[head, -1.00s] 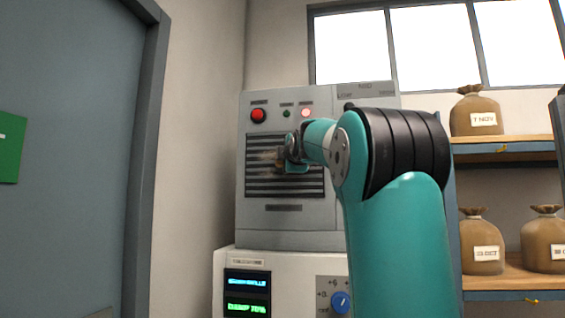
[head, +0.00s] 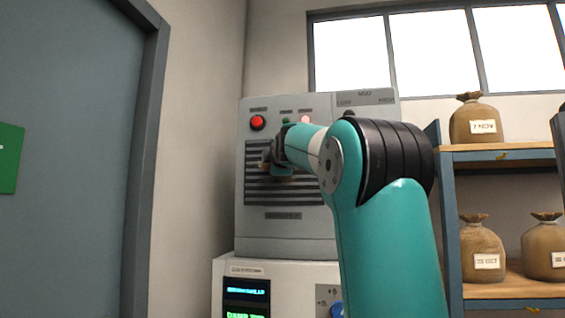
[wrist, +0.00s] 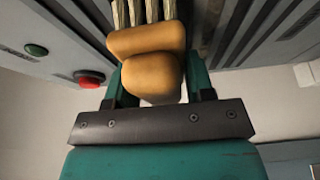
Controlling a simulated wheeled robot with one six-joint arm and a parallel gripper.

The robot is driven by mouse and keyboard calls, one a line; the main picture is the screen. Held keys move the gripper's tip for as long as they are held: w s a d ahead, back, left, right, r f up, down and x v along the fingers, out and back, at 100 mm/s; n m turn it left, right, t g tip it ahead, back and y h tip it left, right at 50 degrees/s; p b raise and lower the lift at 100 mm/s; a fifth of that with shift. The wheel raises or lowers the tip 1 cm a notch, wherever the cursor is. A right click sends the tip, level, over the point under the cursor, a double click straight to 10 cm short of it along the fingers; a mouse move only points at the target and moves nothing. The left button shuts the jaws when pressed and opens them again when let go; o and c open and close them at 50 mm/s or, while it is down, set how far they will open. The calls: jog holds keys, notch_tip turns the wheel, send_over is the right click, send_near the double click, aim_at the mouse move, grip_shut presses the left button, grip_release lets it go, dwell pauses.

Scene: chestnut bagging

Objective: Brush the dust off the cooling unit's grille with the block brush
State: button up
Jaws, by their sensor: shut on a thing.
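The cooling unit (head: 285,228) is a grey box with a dark slatted grille (head: 310,190) on its front. My gripper (head: 277,155) is in front of the grille's upper part and hides some of its slats. In the wrist view my gripper (wrist: 158,82) is shut on the block brush (wrist: 148,42), a tan block with pale bristles pointing toward the grille (wrist: 240,28). In the head view only a small brown bit of the brush (head: 266,160) shows. I cannot tell whether the bristles touch the slats, or how much dust lies there.
A red button (head: 257,123) sits above the grille. The unit stands on a white cabinet (head: 240,269) with lit displays. Shelves (head: 495,293) with brown sacks (head: 476,120) are at the right, and a blue-grey door (head: 70,150) is at the left.

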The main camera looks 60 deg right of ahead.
jog(key=shift+w+a+p, duration=0.4)
jog(key=shift+w+a, duration=0.05)
jog(key=shift+w, duration=0.75)
jog(key=shift+w+a+p, duration=0.4)
jog(key=shift+w+a, duration=0.05)
jog(key=shift+w, duration=0.75)
jog(key=shift+w+a+p, duration=0.4)
jog(key=shift+w+a, duration=0.05)
jog(key=shift+w, duration=0.75)
jog(key=s+a+b, duration=0.2)
jog(key=a, duration=0.3)
jog(key=shift+s+a, duration=0.2)
jog(key=shift+a, duration=0.1)
jog(key=a, duration=0.1)
jog(key=s+a+b, duration=0.1)
jog(key=shift+a, duration=0.35)
jog(key=shift+f, duration=0.1)
